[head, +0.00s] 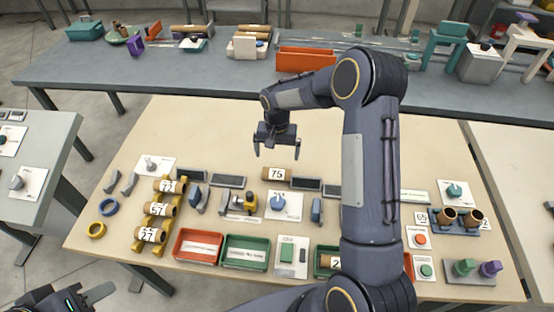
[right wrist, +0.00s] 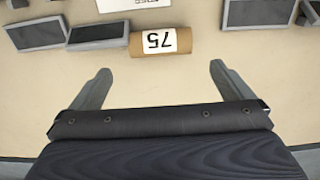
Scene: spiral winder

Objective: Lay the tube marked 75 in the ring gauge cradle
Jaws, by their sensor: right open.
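The tube marked 75 (head: 276,174) is a short brown cylinder with a white label, lying on its side at the middle of the beige table. It also shows in the right wrist view (right wrist: 160,42), its label upside down. My right gripper (head: 269,149) is open and empty, above the table behind the tube. In the right wrist view its fingers (right wrist: 160,70) point toward the tube, apart from it. My left gripper (head: 85,299) is at the lower left corner, partly cut off.
Dark flat blocks (head: 229,182) flank the tube. A yellow rack (head: 150,247) holds labelled tubes at left. Red (head: 197,262) and green (head: 246,266) trays line the front. My right arm hides part of the table's right side. The table's back is clear.

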